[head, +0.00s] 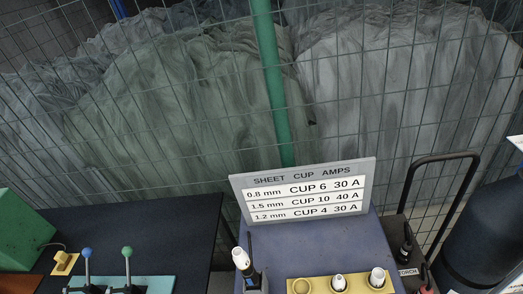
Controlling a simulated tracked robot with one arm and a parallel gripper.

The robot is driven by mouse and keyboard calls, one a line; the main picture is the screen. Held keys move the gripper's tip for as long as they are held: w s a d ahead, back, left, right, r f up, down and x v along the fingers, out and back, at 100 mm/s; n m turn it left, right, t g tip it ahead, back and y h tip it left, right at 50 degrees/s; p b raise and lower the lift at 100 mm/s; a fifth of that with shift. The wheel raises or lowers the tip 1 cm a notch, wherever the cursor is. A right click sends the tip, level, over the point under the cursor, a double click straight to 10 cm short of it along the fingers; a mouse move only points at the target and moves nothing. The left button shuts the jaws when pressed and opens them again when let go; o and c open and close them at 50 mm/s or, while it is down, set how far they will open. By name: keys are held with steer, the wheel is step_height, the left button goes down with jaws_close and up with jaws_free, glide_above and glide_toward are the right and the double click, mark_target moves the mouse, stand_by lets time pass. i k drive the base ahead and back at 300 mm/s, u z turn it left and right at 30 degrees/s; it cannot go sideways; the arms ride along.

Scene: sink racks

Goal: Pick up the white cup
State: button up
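A yellow holder (318,291) is cut off by the bottom edge of the head view. Two small white cups stand on it: a narrower one (338,282) in the middle and a wider one (377,277) at the right. A round yellowish ring or empty seat (302,286) shows at its left. Another white, cup-like tip (240,258) sits on a dark torch-like tool left of the holder, tilted left. Which white cup is meant cannot be told from the picture. My gripper is not in view.
A sign (303,191) listing sheet, cup and amps stands behind the holder on a blue-grey surface (283,251). Left is a dark table (150,226) with blue and green knobbed levers (126,256). Right are a black handle frame and dark cylinder (490,235). Wire mesh closes the back.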

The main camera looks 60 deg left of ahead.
mark_target(241, 260)
steer(key=u, duration=0.05)
steer(key=k, duration=0.4)
steer(key=u, duration=1.55)
steer(key=k, duration=0.85)
steer(key=z, duration=0.45)
steer(key=i, duration=0.5)
steer(key=u, duration=0.1)
